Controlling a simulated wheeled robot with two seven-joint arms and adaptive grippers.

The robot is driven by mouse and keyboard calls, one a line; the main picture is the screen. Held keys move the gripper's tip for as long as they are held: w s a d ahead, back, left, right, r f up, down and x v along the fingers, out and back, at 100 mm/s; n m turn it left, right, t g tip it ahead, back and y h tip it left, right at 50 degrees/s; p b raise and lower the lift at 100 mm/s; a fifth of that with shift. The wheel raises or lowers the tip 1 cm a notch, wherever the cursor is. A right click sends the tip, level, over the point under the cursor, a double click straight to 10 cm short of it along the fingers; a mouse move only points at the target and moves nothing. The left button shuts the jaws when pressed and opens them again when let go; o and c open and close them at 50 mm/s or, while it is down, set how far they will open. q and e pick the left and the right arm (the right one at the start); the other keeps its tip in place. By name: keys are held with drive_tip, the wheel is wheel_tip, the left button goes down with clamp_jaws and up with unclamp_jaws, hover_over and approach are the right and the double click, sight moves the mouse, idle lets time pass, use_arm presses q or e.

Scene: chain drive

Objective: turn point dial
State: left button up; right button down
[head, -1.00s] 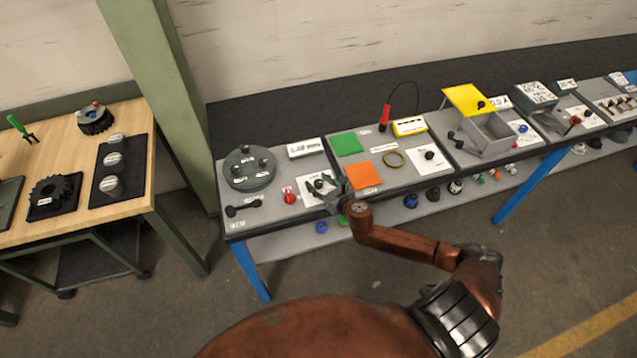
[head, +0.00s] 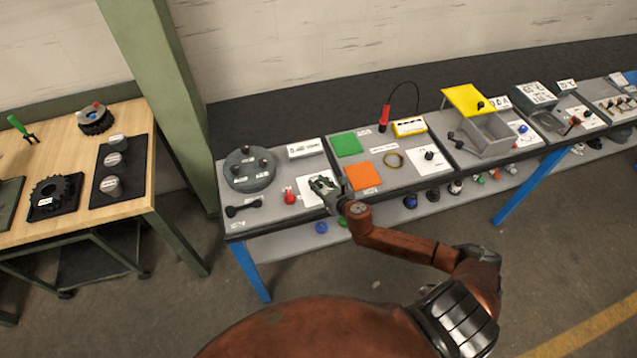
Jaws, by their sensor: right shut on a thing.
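The point dial's white plate (head: 304,188) lies on the first grey panel of the long bench, right of a red knob. My right gripper (head: 322,184) is over this plate, its fingers closed around the dial at its middle. The fingers hide most of the dial, so its pointing direction cannot be made out. My left gripper is not in view.
The red knob (head: 290,195) stands close left of the gripper, and a round grey turntable (head: 249,169) is behind it. An orange square (head: 362,176) and green square (head: 346,144) lie to the right. A wooden table (head: 140,192) stands at left.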

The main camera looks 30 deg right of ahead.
drive_tip(key=m+h+p, duration=0.1)
drive_tip(key=p, duration=0.1)
drive_tip(key=m+h+p, duration=0.2)
drive_tip(key=m+g+h+p, duration=0.1)
drive_tip(key=h+p, duration=0.1)
drive_tip(key=shift+a+r+m, duration=0.15)
drive_tip(key=shift+r+m, duration=0.1)
drive_tip(key=shift+m, duration=0.05)
drive_tip(key=shift+m+g+h+p, duration=0.6)
drive_tip(key=shift+m+h+p, duration=0.1)
drive_tip(key=shift+m+h, duration=0.35)
drive_tip(key=shift+f+m+g+h+p, duration=0.2)
drive_tip(key=shift+m+g+h+p, duration=0.2)
drive_tip(key=shift+m+g+h, duration=1.6)
drive_tip(key=shift+m+h, duration=0.15)
drive_tip(key=shift+m, duration=0.5)
drive_tip(key=c, duration=1.6)
unclamp_jaws()
